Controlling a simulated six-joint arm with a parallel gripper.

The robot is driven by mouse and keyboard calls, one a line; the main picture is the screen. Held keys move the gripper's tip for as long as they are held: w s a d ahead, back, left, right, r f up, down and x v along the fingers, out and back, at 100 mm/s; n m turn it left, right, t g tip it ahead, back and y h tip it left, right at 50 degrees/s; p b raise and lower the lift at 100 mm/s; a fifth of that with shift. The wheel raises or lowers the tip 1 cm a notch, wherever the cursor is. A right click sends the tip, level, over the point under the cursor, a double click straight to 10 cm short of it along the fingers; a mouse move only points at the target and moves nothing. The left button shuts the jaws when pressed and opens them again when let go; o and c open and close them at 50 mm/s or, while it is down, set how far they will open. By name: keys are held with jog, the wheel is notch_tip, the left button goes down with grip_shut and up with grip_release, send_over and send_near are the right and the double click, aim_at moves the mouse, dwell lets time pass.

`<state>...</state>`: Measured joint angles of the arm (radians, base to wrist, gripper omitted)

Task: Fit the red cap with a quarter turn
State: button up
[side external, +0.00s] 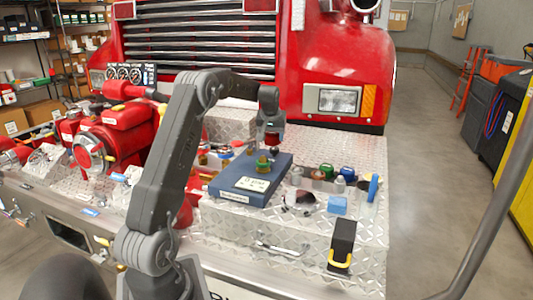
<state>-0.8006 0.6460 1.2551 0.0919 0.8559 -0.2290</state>
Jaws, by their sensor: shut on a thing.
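My gripper (272,148) points down over the blue case (233,187) on the diamond-plate bumper. It is shut on what looks like the red cap, a small dark-red piece mostly hidden between the fingers. A brass and green fitting (263,164) stands upright on the blue case, just below and slightly left of my gripper. Whether the cap touches the fitting is too small to tell. A pale label plate (251,184) lies on the case in front of the fitting.
Right of the case are a green cap (326,171), a blue cap (347,173), a blue block (337,205) and an upright blue item (373,187). A black holder with a yellow loop (342,242) is at the front. A red pump (115,135) stands left; the truck grille rises behind.

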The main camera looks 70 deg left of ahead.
jog(key=s+d+r, duration=0.3)
jog(key=s+r, duration=0.1)
jog(key=shift+s+d, duration=0.35)
jog(key=shift+s, duration=0.05)
jog(key=shift+s+d+r, duration=0.1)
jog(key=shift+s+d, duration=0.1)
jog(key=shift+s, duration=0.1)
jog(key=shift+f, duration=2.35)
jog(key=shift+f, duration=1.6)
dwell(0.4)
jog(key=m, duration=0.2)
jog(key=m+t+h, duration=0.1)
jog(key=m, duration=0.1)
jog(key=shift+m+t, duration=0.3)
jog(key=shift+m, duration=0.1)
